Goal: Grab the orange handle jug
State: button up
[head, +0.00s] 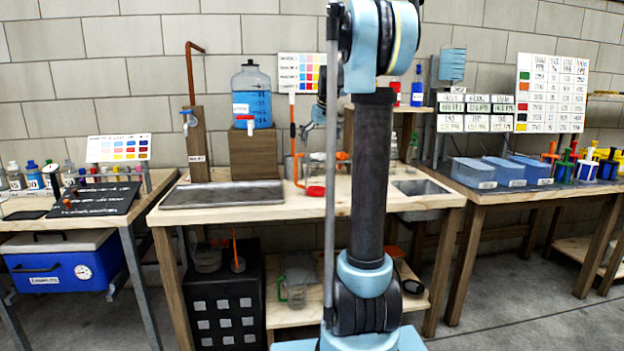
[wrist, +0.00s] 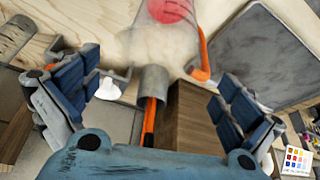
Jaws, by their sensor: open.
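The orange handle jug shows in the head view as a clear vessel (head: 316,172) with a red patch low on it, on the middle wooden bench, partly hidden by my arm. In the wrist view a clear vessel with a red disc (wrist: 170,10) is at the top centre, cut by the frame edge, with an orange handle (wrist: 202,62) at its right. My gripper (wrist: 155,98) is open, its blue fingers wide apart below the vessel in the picture, with nothing held. In the head view my gripper (head: 317,118) is mostly hidden behind my arm, above the vessel.
A grey metal tray (head: 222,193) lies left on the bench, near a wooden block (head: 254,155) bearing a blue water dispenser (head: 251,95). A tall orange rod (head: 293,130) stands close to the vessel. A sink (head: 420,187) is at the right. A green-handled jug (head: 292,292) sits below.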

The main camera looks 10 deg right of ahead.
jog(key=x, duration=0.3)
jog(key=shift+w+a+f, duration=0.1)
jog(key=shift+w+f, duration=0.05)
jog(key=shift+f, duration=0.15)
jog(key=shift+c, duration=0.6)
jog(key=c, duration=1.5)
jog(key=shift+r, duration=0.15)
jog(key=shift+c, duration=0.2)
